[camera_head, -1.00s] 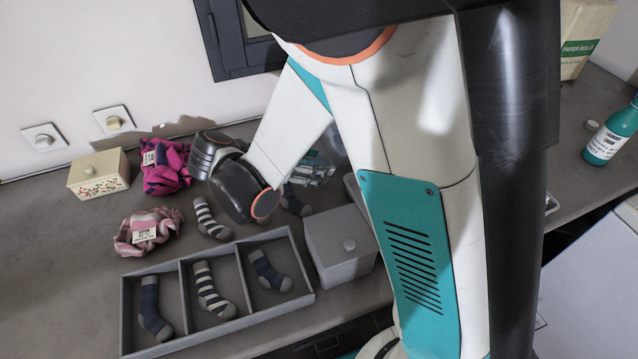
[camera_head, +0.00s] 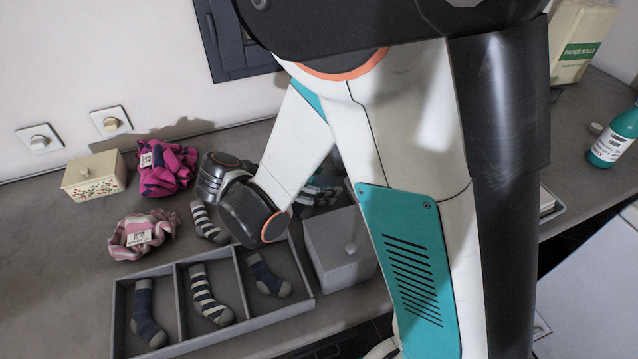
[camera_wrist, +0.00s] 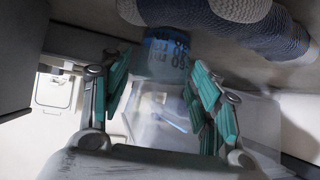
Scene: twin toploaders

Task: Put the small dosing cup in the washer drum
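In the wrist view, a clear cup with blue markings (camera_wrist: 166,52), which looks like the small dosing cup, is just beyond and between my fingertips. My gripper (camera_wrist: 160,78) has its teal-padded fingers spread, with a visible gap on each side of the cup. A larger translucent shape lies between the fingers below it; I cannot tell whether it is part of the cup. In the head view my gripper (camera_head: 320,194) is low over the counter, mostly hidden behind my arm, and the cup is hidden. No washer drum shows.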

